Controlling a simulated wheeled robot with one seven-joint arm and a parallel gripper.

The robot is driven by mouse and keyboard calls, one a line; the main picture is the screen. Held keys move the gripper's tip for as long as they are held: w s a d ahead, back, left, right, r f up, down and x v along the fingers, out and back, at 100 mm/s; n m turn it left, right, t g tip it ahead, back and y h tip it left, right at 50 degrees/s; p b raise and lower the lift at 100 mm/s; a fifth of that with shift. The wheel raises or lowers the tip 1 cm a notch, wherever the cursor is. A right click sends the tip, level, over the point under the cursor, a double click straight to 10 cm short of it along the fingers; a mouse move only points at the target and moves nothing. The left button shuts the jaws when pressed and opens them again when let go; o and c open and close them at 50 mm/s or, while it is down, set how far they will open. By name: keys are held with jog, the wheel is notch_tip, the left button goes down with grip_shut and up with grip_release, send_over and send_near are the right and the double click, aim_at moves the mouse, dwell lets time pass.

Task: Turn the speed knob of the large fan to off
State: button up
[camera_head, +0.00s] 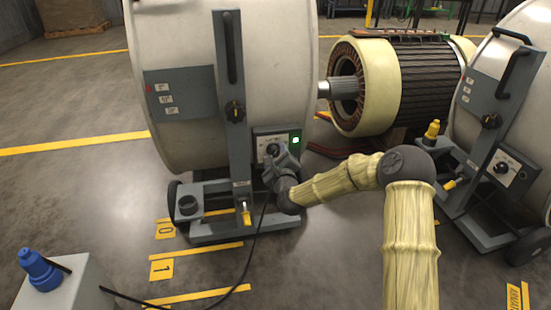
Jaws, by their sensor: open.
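The large fan (225,85) is a big pale drum on a grey wheeled stand, left of the middle. Its control panel (263,133) sits low on the drum's front, with a dark knob (272,149) and a lit green light (296,140). My gripper (274,158) is open right at the knob, at the end of my arm in its yellowish sleeve. The gripper partly hides the knob and the panel's lower part. I cannot tell whether the fingers touch the knob, or where its pointer stands.
A second fan (519,95) with its own panel (505,168) stands at the right. A large rotor (425,80) lies behind, between the fans. A black cable (251,250) runs over the floor to a grey box (65,290) with a blue plug (40,268). Yellow lines mark the floor.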

jog(key=shift+c, duration=0.2)
jog(key=c, duration=0.9)
jog(key=shift+n+p, duration=0.35)
jog(key=shift+n, duration=0.05)
jog(key=shift+r+n+p, duration=0.1)
jog(key=shift+n+p, duration=0.75)
jog(key=shift+n, duration=0.35)
jog(key=n+p, duration=0.2)
jog(key=n, duration=0.2)
jog(key=shift+p, duration=0.35)
jog(key=n+p, duration=0.2)
jog(key=n, duration=0.3)
jog(key=shift+n+p, duration=0.85)
jog(key=shift+n, duration=1.05)
